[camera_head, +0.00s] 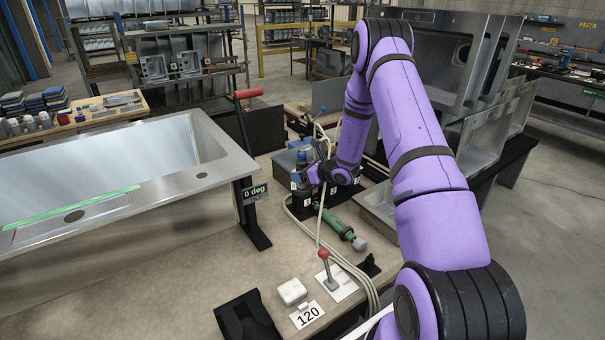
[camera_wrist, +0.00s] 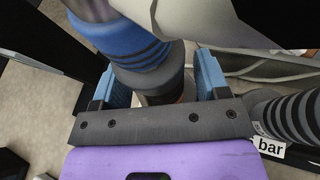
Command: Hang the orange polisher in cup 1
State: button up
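My gripper (camera_head: 312,176) is at the black cup holder (camera_head: 301,209), which carries small white number labels. In the wrist view its two blue-padded fingers (camera_wrist: 165,80) stand apart on either side of a blue and dark grey tool (camera_wrist: 140,45). I cannot tell whether both pads touch it. This blue-topped tool also shows beside my gripper in the head view (camera_head: 304,156). No clearly orange polisher body shows; only a thin orange-brown edge appears low between the fingers. A green tool (camera_head: 338,226) lies on the bench in front of the holder. Which cup is 1 is not clear.
Pale hoses (camera_head: 322,210) run past the holder and along the bench. A steel sink (camera_head: 205,150) is left; another basin (camera_head: 376,207) is right. A striped hose (camera_wrist: 285,110) lies right of my gripper.

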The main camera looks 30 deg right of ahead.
jog(key=shift+s, duration=0.15)
jog(key=v, duration=1)
jog(key=shift+s+d+r, duration=0.15)
jog(key=shift+r, duration=0.05)
dwell(0.5)
jog(key=s+a+r+n+g+y, duration=0.2)
jog(key=s+a+r+n+g, duration=0.25)
jog(key=a+r+n, duration=0.5)
jog(key=s+a+r+n+g+y, duration=0.25)
jog(key=s+a+r+n, duration=0.3)
jog(key=a+r, duration=0.6)
jog(key=s+a+r+n+g+h, duration=0.35)
jog(key=s+r+n, duration=0.55)
jog(key=s, duration=0.4)
jog(key=s+d+r+n+t+h, duration=0.1)
jog(key=s+r+n+h, duration=0.1)
jog(key=s, duration=0.4)
jog(key=s+d+r+n+t+h, duration=0.1)
jog(key=s+n+t+h, duration=0.1)
jog(key=s+n+h, duration=0.2)
jog(key=s+n, duration=0.1)
jog(key=s, duration=0.1)
jog(key=shift+s+r, duration=0.25)
jog(key=shift+r, duration=0.15)
